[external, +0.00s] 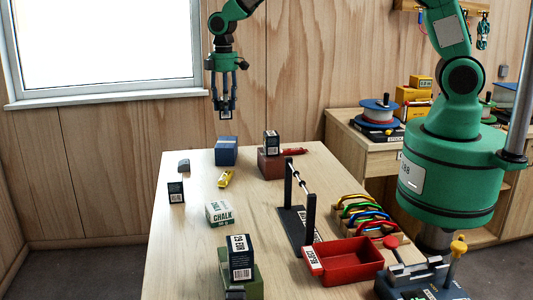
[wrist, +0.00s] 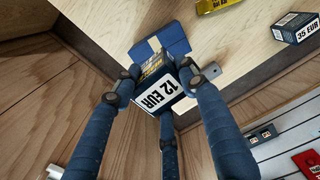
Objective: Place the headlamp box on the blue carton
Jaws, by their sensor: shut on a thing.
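My gripper (external: 224,98) has its fingers closed around a small dark box with white labels, taken as the headlamp box (external: 224,114); its product name is too small to read. In the wrist view the headlamp box (wrist: 164,92) shows a white "12 EUR" face and a side with yellow lettering, between the fingers (wrist: 160,85). The blue carton (external: 226,152) stands at the far end of the table, below my gripper, with a visible gap under the held box. In the wrist view the blue carton (wrist: 172,38) shows behind the box, partly hidden by it.
A reddish-brown carton (external: 271,168) bearing a black box (external: 271,143) stands right of the blue carton. A yellow item (external: 226,179), a grey item (external: 183,165), a small black box (external: 176,191) and a chalk box (external: 219,213) lie nearby. A black rack (external: 288,185) stands further right.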

